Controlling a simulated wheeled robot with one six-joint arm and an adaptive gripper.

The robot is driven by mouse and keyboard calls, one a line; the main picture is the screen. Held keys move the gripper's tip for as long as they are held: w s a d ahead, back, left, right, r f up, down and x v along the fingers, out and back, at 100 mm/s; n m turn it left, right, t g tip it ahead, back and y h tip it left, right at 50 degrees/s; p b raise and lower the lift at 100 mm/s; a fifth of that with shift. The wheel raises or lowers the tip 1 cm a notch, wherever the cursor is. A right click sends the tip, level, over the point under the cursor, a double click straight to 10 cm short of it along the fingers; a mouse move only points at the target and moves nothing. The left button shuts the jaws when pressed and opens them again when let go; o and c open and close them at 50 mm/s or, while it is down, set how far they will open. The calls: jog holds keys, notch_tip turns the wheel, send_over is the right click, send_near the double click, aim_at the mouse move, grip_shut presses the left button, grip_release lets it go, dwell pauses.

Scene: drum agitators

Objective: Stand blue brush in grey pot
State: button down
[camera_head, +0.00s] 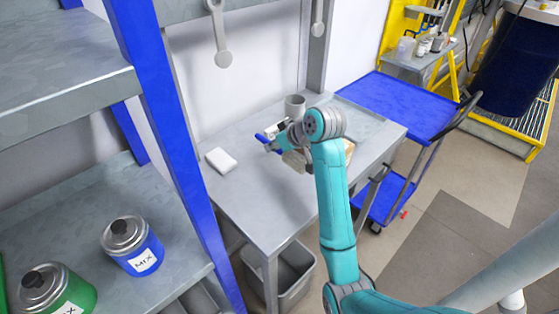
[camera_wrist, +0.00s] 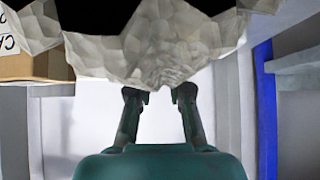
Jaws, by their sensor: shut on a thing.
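The grey pot (camera_head: 295,101) stands upright on the grey table, just behind my gripper. That crumpled thing lies below my gripper in the head view (camera_head: 294,161).
A white block (camera_head: 221,160) lies on the table (camera_head: 250,205) at left. A cardboard box (camera_wrist: 35,66) is beside the crumpled thing. A blue shelf post (camera_head: 170,130) rises at left, and a blue cart (camera_head: 400,105) stands at right. The table's front left is clear.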

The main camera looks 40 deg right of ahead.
aim_at(292, 155)
jog(key=shift+f, duration=2.85)
jog(key=shift+f, duration=0.15)
jog(key=c, duration=1.1)
grip_release()
jog(key=v, duration=1.2)
jog(key=shift+w+a, duration=0.1)
jog(key=shift+w, duration=0.05)
jog(key=shift+s, duration=0.25)
